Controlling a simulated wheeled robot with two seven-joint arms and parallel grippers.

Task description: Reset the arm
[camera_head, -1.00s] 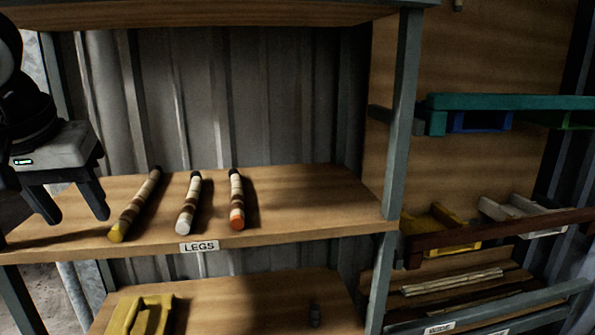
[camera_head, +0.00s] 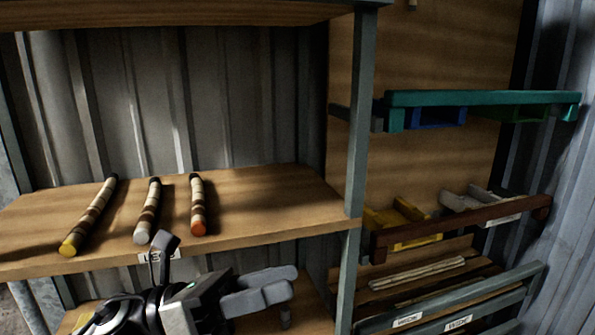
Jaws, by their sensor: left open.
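My left gripper (camera_head: 282,283) is at the bottom of the view, in front of the lower shelf. Its fingers point right, and it holds nothing that I can see. Three banded legs lie side by side on the shelf above it: one with a yellow end (camera_head: 89,216), one with a white end (camera_head: 148,212) and one with an orange end (camera_head: 197,205). My gripper is apart from all three. Part of my arm covers some of the LEGS label (camera_head: 152,257). My right gripper is not in view.
The wooden shelf (camera_head: 275,205) is bare right of the legs. A grey post (camera_head: 358,150) stands right of it. Further right are a teal-edged rack (camera_head: 480,99), a brown-edged rack with yellow and white parts (camera_head: 460,227), and pale sticks (camera_head: 417,273) in a low rack.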

